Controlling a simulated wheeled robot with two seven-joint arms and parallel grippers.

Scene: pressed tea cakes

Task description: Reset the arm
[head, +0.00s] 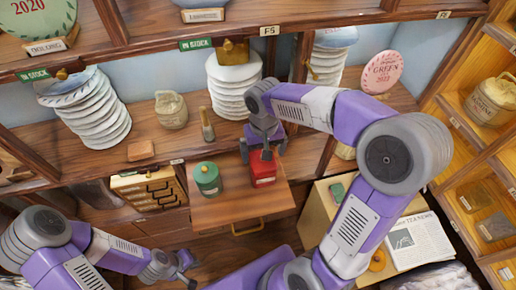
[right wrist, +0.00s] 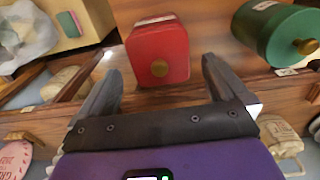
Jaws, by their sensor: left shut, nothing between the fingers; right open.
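My right gripper (head: 263,152) is open above the red tin (head: 263,170), which stands on the pulled-out wooden drawer shelf (head: 235,208). In the right wrist view, the red tin (right wrist: 158,50) with its brass knob shows ahead, between the two spread fingers (right wrist: 158,80), with gaps on both sides. A green tin (head: 207,181) stands on the same shelf to the left of the red one; it also shows in the right wrist view (right wrist: 272,32). My left gripper (head: 184,268) is shut and empty, low at the left, in front of the cabinet and apart from everything.
Stacks of wrapped tea cakes (head: 90,110) (head: 234,84) and a tan jar (head: 171,110) stand on the shelf behind. A small drawer rack (head: 148,190) is left of the drawer. A yellowish cabinet (head: 315,215) with a newspaper (head: 420,242) is at right.

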